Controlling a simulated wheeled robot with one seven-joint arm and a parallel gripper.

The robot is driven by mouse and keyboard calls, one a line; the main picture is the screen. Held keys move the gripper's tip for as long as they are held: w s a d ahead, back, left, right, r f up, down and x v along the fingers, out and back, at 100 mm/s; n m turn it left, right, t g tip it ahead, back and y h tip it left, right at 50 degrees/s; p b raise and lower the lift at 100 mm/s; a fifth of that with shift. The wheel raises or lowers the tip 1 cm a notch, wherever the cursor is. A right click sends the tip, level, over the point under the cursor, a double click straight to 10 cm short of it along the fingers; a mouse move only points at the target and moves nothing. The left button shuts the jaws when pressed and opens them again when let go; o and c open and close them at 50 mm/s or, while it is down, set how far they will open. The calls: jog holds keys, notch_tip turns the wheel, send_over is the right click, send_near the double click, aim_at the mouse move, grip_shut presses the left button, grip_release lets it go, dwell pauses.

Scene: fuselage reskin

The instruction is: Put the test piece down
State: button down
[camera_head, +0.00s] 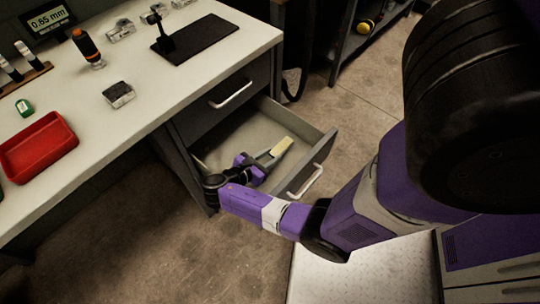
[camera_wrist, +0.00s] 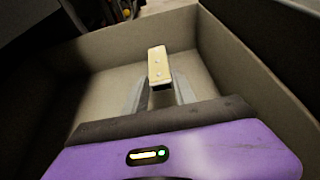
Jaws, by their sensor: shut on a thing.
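The test piece (camera_wrist: 157,66) is a small cream-yellow strip with small dots on its face, seen in the wrist view at the upper middle. It also shows in the head view (camera_head: 281,146) as a pale strip at the fingertips. My gripper (camera_wrist: 160,92) is shut on it, with a grey finger on each side. In the head view my gripper (camera_head: 272,157) reaches into the open drawer (camera_head: 318,157). The drawer floor shows around the piece. I cannot tell whether the piece touches the floor.
The drawer walls stand close around my gripper. A shut drawer (camera_head: 231,95) sits above. The workbench (camera_head: 150,100) carries a red tray (camera_head: 40,146), a black stand (camera_head: 195,36), a grey block (camera_head: 118,94) and an orange-black tool (camera_head: 88,48). Bare concrete floor lies below.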

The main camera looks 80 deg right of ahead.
jog(key=shift+f, duration=0.3)
jog(key=c, duration=1)
grip_release()
jog(key=shift+r, duration=0.15)
jog(key=shift+r, duration=0.35)
jog(key=p+v, duration=0.2)
jog(key=v, duration=1)
jog(key=shift+r, duration=0.25)
